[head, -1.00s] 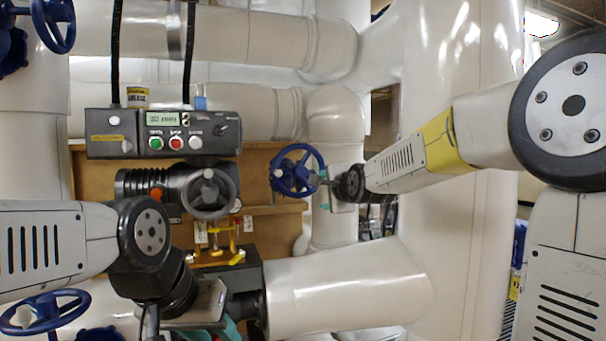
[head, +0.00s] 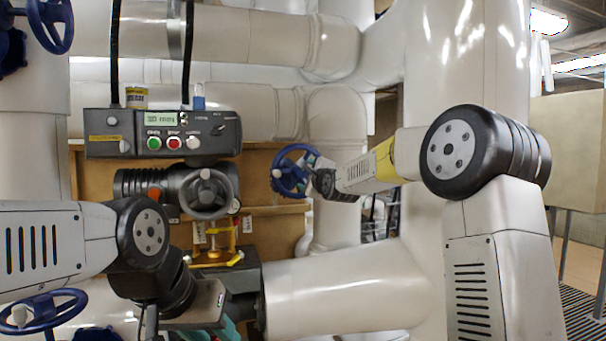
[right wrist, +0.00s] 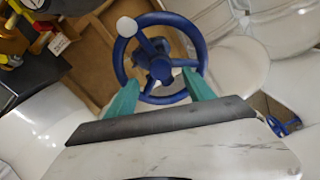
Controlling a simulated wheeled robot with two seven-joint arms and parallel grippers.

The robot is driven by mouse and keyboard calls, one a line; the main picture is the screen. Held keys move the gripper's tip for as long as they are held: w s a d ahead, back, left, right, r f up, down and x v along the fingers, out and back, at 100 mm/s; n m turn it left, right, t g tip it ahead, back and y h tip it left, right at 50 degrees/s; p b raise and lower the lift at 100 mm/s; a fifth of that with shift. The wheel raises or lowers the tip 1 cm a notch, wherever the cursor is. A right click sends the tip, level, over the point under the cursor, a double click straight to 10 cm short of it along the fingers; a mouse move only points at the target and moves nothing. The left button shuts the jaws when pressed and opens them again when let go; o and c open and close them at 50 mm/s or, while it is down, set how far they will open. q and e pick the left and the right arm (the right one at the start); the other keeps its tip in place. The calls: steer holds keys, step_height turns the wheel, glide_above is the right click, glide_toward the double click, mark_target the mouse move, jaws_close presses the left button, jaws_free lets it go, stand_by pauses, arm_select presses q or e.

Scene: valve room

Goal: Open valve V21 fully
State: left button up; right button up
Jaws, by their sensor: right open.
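A blue handwheel (head: 287,178) with spokes stands at the middle of the head view, and it also shows in the right wrist view (right wrist: 160,68) with a white knob on its rim. I cannot read a V21 tag on it. My right gripper (head: 311,163) is at the wheel's right side. In the right wrist view the open teal fingers (right wrist: 160,90) are spread at the near part of the rim, overlapping it in the picture. Contact cannot be told. My left gripper (head: 226,326) is low in the head view, mostly hidden, with a bit of teal finger showing.
Other blue handwheels are at upper left (head: 50,22) and lower left (head: 44,310). Large white pipes (head: 345,290) surround the wheel closely.

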mark_target(301, 172)
steer(key=shift+w, duration=0.1)
stand_by(0.4)
steer(key=m, duration=0.4)
steer(key=shift+d, duration=0.1)
steer(key=m, duration=1.2)
steer(key=shift+w+a, duration=0.1)
steer(key=shift+a, duration=0.1)
steer(key=shift+x, duration=2.9)
steer(key=shift+w+d+r, duration=0.1)
steer(key=shift+d+r, duration=0.1)
steer(key=shift+r, duration=0.15)
